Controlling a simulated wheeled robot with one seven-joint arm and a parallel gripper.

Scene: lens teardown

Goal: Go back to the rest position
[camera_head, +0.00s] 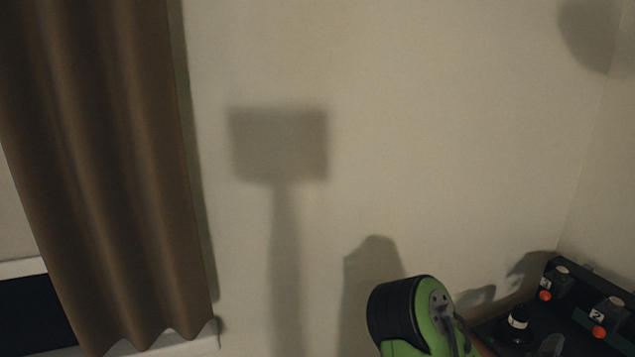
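A green and black rounded part, which looks like a link of my own arm, rises into the bottom of the head view, right of centre. My gripper and its fingers are not in view. The rest of the arm is below the picture, so its full pose is hidden.
A brown curtain (110,170) hangs at the left beside a dark opening (32,318). A bare pale wall (440,130) carries blurred shadows. At the lower right, a dark surface holds a small black bottle (517,322) and a rack (583,318) with orange knobs and number labels.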

